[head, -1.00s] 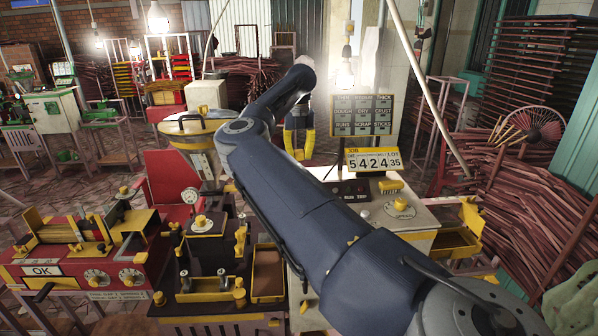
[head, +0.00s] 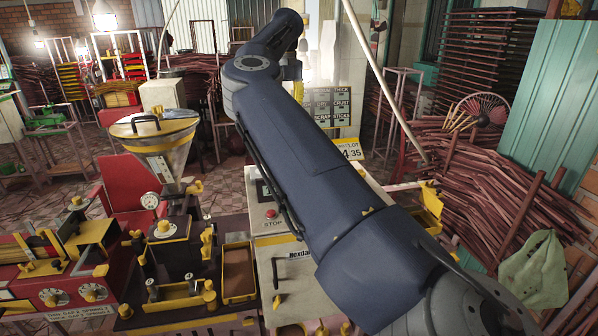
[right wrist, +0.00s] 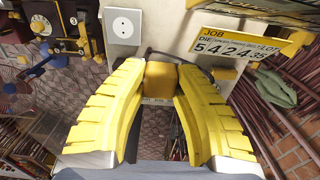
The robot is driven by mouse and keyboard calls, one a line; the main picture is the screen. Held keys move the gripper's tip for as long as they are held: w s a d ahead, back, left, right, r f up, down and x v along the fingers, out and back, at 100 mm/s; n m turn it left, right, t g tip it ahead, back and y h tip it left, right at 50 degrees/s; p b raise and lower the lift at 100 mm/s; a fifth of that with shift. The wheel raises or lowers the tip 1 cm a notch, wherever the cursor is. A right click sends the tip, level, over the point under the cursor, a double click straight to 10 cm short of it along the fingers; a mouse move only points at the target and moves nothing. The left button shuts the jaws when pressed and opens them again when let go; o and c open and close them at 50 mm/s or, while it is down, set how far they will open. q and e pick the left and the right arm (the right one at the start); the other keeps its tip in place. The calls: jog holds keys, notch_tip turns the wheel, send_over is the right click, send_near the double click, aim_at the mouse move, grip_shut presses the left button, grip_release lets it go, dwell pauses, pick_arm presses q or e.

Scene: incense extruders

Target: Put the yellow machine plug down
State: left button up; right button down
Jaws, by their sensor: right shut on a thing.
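The yellow machine plug (right wrist: 160,76) is a small yellow block with a dark cable at its far end. My right gripper (right wrist: 162,82), with yellow fingers, is shut on it, one finger at each side. In the head view only a yellow bit of the right gripper (head: 298,91) shows past my arm, and the plug cannot be made out there. In the right wrist view a white socket plate (right wrist: 123,26) with two holes is on the pale cabinet face, up and left of the plug and apart from it. My left gripper is not in view.
The yellow job sign (right wrist: 240,48) stands close to the right finger in the wrist view. The head view shows a metal hopper (head: 160,145), a red machine (head: 40,275) at the left and heaped brown sticks (head: 500,200) at the right. My right arm covers much of the cabinet.

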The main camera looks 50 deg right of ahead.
notch_tip(320, 180, down, 20)
jog(key=shift+s+r, duration=0.1)
dwell(0.7)
jog(key=shift+f, duration=0.65)
jog(key=c, duration=1.1)
grip_release()
jog(key=shift+c, duration=0.2)
notch_tip(320, 180, up, 13)
